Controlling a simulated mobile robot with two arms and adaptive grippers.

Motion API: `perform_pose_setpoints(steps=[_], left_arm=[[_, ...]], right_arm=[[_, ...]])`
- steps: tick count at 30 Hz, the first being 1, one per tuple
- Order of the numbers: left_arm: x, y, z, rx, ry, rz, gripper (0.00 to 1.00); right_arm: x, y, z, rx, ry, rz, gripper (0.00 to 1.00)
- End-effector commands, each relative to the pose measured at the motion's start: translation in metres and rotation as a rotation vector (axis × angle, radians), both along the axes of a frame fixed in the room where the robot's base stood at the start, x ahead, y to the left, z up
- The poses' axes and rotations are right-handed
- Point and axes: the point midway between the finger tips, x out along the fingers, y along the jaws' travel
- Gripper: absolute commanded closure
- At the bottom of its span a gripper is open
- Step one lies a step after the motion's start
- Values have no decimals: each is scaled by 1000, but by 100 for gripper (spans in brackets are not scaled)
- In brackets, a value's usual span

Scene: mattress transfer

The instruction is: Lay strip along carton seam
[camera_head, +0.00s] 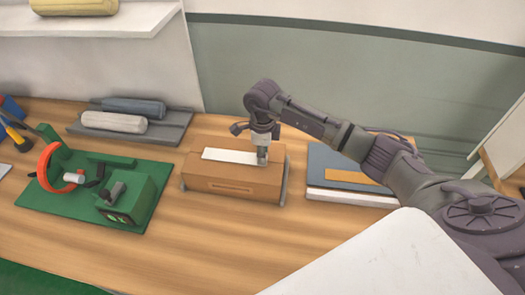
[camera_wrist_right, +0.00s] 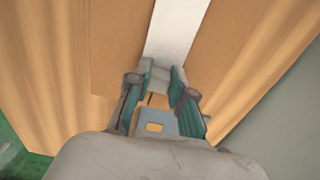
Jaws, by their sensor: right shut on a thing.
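A brown carton (camera_head: 232,184) sits in the middle of the wooden table. A white strip (camera_head: 224,155) lies lengthwise along its top. My right gripper (camera_head: 262,158) points down at the right end of the strip, with its fingertips at the carton's top. It is shut on the end of the strip, which also shows in the right wrist view (camera_wrist_right: 171,30), running away from the fingers (camera_wrist_right: 157,85) between two bare brown parts of the carton (camera_wrist_right: 120,45). Whether the whole strip touches the carton cannot be told. My left gripper is not in view.
A green base (camera_head: 60,197) with a dispenser and an orange ring stands left. A blue and white stack (camera_head: 340,191) with an orange piece stands right. The table's front is clear.

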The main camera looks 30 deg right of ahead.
Motion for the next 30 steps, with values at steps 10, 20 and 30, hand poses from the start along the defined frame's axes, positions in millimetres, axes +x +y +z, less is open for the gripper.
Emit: perform_pose_setpoints(steps=[10,20,30], left_arm=[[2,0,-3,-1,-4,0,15],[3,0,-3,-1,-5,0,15],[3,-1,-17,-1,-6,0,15]], right_arm=[[0,0,-3,1,-1,0,65],[0,0,-2,1,-1,0,53],[2,0,36,0,-9,0,53]])
